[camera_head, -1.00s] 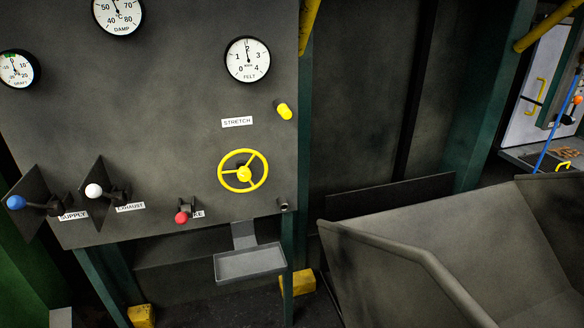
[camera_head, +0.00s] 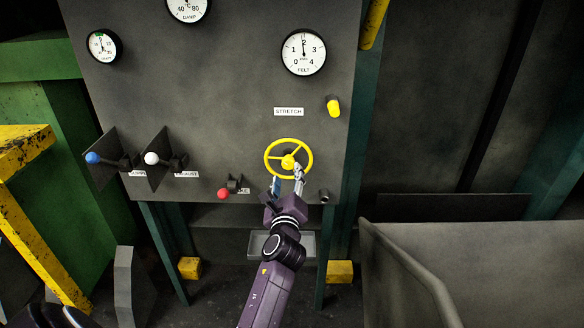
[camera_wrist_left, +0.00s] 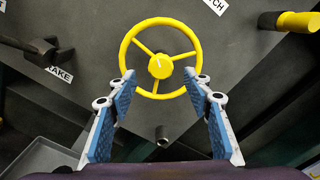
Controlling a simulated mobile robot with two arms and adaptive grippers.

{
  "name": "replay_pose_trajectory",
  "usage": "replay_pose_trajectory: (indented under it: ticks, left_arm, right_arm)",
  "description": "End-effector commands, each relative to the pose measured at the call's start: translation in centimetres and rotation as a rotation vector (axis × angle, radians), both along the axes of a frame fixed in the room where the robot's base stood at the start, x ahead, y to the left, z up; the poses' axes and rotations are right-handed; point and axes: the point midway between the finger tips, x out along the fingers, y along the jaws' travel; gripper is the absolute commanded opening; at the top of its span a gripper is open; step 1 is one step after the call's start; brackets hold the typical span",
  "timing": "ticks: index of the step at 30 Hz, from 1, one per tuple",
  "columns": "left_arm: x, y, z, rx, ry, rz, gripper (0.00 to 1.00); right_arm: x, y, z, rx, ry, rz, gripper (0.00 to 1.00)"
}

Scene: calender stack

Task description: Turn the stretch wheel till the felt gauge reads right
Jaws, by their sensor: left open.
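The yellow stretch wheel (camera_head: 288,161) is on the dark panel below the STRETCH label (camera_head: 288,112). It has a round rim, spokes and a hub, and fills the upper middle of the left wrist view (camera_wrist_left: 160,66). The white felt gauge (camera_head: 303,53) is above it, its dark needle pointing up near 2. My left gripper (camera_head: 288,178) is in front of the wheel's lower part. In the left wrist view its blue-padded fingers (camera_wrist_left: 160,84) are open, one on each side of the lower rim. Contact with the rim is unclear. My right gripper is not seen.
A yellow knob (camera_head: 333,106) is right of the label. A red-knobbed lever (camera_head: 224,193) is left of the wheel, with blue (camera_head: 93,158) and white (camera_head: 152,158) knobbed levers beyond. A short pipe stub (camera_wrist_left: 162,136) sticks out below the wheel. A grey tray (camera_head: 262,246) hangs lower.

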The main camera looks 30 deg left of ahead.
Motion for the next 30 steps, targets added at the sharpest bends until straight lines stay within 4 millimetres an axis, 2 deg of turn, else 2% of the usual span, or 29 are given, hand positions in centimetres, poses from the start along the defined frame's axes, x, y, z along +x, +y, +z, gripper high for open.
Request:
replay_pose_trajectory:
  ticks: [3,9,21,30]
  left_arm:
    - [1.6,1.0,0.1,-0.001,-0.001,0.0,0.46]
    - [3.4,2.1,0.0,-0.002,0.0,-0.001,0.46]
    - [4.0,2.4,-0.1,-0.003,-0.001,-0.002,0.46]
    - [4.0,2.4,-0.1,-0.003,-0.001,-0.002,0.14]
  right_arm:
    - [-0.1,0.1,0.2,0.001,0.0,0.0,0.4]
    - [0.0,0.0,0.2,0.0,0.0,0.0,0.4]
    - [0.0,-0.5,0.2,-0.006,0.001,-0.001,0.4]
    - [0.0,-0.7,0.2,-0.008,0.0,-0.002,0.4]
